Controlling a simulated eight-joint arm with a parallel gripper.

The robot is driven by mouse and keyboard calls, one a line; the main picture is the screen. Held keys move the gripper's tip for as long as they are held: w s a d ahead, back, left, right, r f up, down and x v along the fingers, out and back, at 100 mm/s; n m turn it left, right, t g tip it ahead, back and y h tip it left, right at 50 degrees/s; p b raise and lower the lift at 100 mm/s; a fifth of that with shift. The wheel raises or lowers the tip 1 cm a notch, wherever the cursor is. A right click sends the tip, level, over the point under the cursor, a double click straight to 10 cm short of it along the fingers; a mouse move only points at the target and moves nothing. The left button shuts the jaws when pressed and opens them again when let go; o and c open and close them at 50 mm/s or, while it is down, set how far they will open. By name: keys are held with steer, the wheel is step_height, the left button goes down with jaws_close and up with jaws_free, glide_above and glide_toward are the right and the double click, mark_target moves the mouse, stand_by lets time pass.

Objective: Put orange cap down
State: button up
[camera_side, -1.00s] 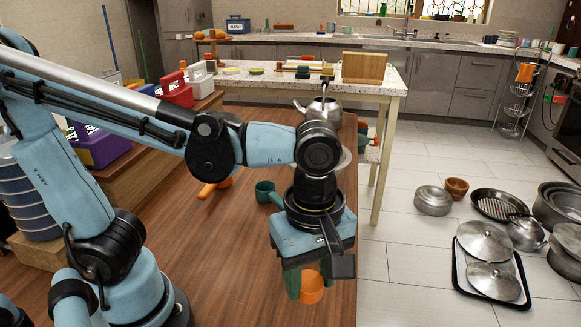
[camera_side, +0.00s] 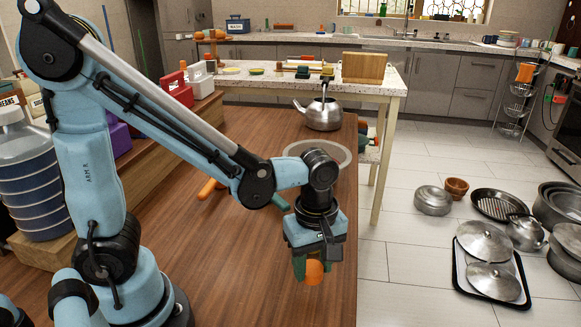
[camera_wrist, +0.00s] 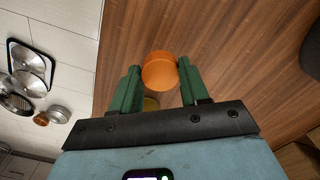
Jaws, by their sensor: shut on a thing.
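The orange cap (camera_side: 314,273) sits between the green fingers of my gripper (camera_side: 306,268), low in the side view. In the wrist view the cap (camera_wrist: 160,72) is pinched between the two finger tips of my gripper (camera_wrist: 158,80), with a finger on each side. My gripper points down over the wooden table (camera_side: 255,285), near its right edge. I cannot tell how far the cap is above the wood. The far side of the cap is hidden.
A steel kettle (camera_side: 322,115) stands at the table's far end. A pale ring-shaped thing (camera_side: 338,152) lies behind my wrist. Orange and green handles (camera_side: 207,189) lie left of my gripper. Bare wood lies in front. Pans and lids (camera_side: 485,240) are on the floor at right.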

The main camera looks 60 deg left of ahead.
mark_target(313, 268)
steer(key=shift+f, duration=2)
steer(key=shift+f, duration=0.1)
steer(key=o, duration=1)
step_height(313, 268, up, 12)
steer(key=shift+a+r, duration=0.1)
steer(key=shift+a+m, duration=0.2)
steer(key=shift+m, duration=0.2)
steer(key=a+m+t, duration=0.7)
steer(key=m, duration=0.7)
steer(key=shift+a+r+m, duration=0.25)
steer(key=shift+r+m, duration=0.15)
